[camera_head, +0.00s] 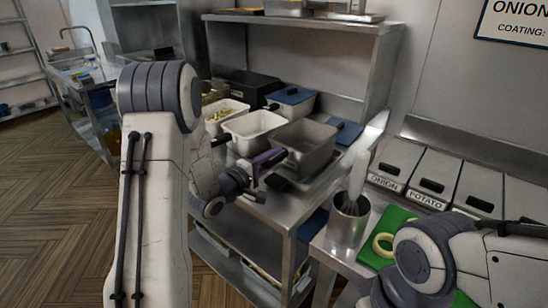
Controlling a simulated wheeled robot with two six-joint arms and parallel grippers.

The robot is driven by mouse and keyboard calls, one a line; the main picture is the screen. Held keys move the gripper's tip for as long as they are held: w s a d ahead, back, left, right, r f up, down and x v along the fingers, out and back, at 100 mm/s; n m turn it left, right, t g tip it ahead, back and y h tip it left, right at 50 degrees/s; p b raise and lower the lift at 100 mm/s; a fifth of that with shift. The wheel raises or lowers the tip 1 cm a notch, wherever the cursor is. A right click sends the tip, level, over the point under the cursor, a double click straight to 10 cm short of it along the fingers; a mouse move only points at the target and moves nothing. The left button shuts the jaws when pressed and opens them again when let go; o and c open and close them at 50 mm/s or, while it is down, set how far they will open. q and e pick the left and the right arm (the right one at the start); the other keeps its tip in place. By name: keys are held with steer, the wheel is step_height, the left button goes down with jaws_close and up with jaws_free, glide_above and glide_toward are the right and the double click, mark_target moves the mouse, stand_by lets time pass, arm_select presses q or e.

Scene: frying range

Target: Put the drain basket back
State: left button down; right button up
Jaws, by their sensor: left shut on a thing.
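A grey, deep rectangular basket (308,146) stands on the steel counter, right of the white tubs; its inside looks empty. A dark purple handle (268,157) shows at its near left side and seems to belong to it. My left gripper (262,168) is shut at this handle, left of the basket; the fingertips are partly hidden by the wrist and dark parts. I cannot tell whether the basket rests fully on the counter. My right arm enters at the lower right, and its gripper is out of view.
White tubs (254,131), one with food (222,112), and a blue-lidded tub (291,97) crowd the counter under a steel shelf (300,24). A steel cylinder (347,224) with a tall utensil stands right of the basket, beside a green board (399,222) and labelled bins (434,180).

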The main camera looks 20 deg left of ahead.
arm_select(q)
steer(key=shift+f, duration=0.2)
steer(key=c, duration=0.6)
jaws_free()
steer(key=shift+o, duration=0.2)
